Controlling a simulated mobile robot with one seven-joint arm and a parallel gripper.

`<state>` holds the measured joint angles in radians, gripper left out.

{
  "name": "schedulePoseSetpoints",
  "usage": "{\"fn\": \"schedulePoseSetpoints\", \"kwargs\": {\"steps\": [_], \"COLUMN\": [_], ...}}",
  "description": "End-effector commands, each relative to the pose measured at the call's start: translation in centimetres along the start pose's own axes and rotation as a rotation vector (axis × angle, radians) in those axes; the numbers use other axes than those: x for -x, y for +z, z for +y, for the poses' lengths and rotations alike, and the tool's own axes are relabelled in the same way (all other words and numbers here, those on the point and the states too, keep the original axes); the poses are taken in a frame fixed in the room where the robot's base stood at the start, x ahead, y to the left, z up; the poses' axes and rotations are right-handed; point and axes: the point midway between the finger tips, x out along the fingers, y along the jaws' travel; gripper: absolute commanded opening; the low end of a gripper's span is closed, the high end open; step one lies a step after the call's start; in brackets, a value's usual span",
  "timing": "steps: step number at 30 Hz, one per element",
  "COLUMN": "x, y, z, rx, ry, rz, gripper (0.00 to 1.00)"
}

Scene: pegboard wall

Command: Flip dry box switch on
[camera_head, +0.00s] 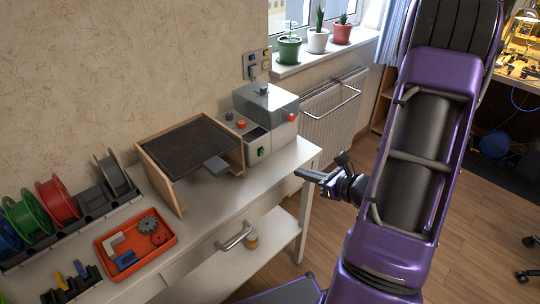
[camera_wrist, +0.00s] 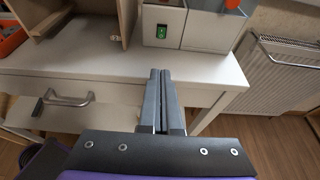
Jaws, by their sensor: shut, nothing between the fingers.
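The dry box (camera_head: 268,122) is a grey-white box with a clear grey lid, standing at the right end of the white table. Its green switch (camera_head: 261,152) is on the lower front face. In the wrist view the green switch (camera_wrist: 161,31) sits in a dark frame near the top centre, and the box front (camera_wrist: 185,30) is cut off by the top edge. My gripper (camera_head: 302,174) is shut and empty, in front of the table's right end and apart from the box. In the wrist view my gripper's fingertips (camera_wrist: 160,73) point toward the box, below the switch.
An open wooden box with a dark panel (camera_head: 190,148) stands left of the dry box. An orange tray (camera_head: 136,243) with parts and several coloured spools (camera_head: 58,199) are further left. A drawer handle (camera_head: 234,236) sticks out below the tabletop. A radiator (camera_head: 335,105) is behind right.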

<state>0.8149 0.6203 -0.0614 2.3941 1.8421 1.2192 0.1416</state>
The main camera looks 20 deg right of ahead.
Motion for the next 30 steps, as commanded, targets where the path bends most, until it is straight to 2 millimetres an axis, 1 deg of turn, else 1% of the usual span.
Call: {"fn": "schedulePoseSetpoints", "kwargs": {"steps": [5,8,18,20,21,24,30], "x": [-0.9,-2.3,-9.6,-10.6,-10.9,-11.8,-12.8], "y": [-0.1,-0.1,-0.1,0.1,0.9,1.9,2.8], "z": [0.1,0.1,0.1,0.1,0.1,0.0,0.0], "rx": [0.001,0.001,0.002,0.001,0.005,0.003,0.001], "ry": [0.003,0.005,0.005,0.004,0.003,0.001,0.001], "rz": [0.0,-0.001,0.0,-0.001,-0.001,-0.001,0.0], "gripper": [0.0,0.0,0.0,0.0,0.0,0.0,0.0]}}
